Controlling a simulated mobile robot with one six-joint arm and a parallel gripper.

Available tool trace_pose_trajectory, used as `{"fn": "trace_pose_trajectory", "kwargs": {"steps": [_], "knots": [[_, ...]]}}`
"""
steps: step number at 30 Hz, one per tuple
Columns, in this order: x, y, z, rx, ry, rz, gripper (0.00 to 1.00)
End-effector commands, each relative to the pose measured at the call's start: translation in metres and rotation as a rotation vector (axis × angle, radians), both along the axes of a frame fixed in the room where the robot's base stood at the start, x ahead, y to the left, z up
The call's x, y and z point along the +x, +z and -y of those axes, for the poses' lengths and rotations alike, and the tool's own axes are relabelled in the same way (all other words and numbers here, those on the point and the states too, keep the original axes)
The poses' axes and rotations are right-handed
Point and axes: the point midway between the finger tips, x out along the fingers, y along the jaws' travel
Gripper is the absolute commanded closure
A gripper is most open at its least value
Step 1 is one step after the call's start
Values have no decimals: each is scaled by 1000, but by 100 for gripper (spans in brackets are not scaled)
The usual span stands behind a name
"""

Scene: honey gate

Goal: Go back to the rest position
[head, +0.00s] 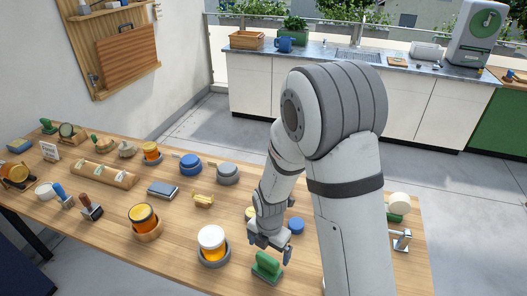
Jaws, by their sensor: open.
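My gripper (268,246) points down over the right part of the wooden table (176,250). It is open, with nothing seen between its fingers. A green object with a raised handle (267,268) stands just below and in front of the fingers; I cannot tell whether they touch it. A blue round piece (296,226) lies right of the gripper, and a yellow piece shows partly behind it. My arm hides part of the table on the right.
Several jars, stamps and a wooden holder (104,175) fill the table's left side. A counter (270,55) runs along the back. Grey floor (215,130) lies open between.

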Motion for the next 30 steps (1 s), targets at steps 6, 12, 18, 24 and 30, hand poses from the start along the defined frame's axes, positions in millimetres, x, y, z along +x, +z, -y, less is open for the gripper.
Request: {"fn": "trace_pose_trajectory", "kwargs": {"steps": [6,12,18,24,30], "knots": [[2,22,9,9,-158,24,2],[-5,83,38,50,-661,80,2],[-30,141,70,119,-1223,123,2],[-68,186,99,215,-1780,146,2],[-107,212,118,319,-2241,143,2]]}}
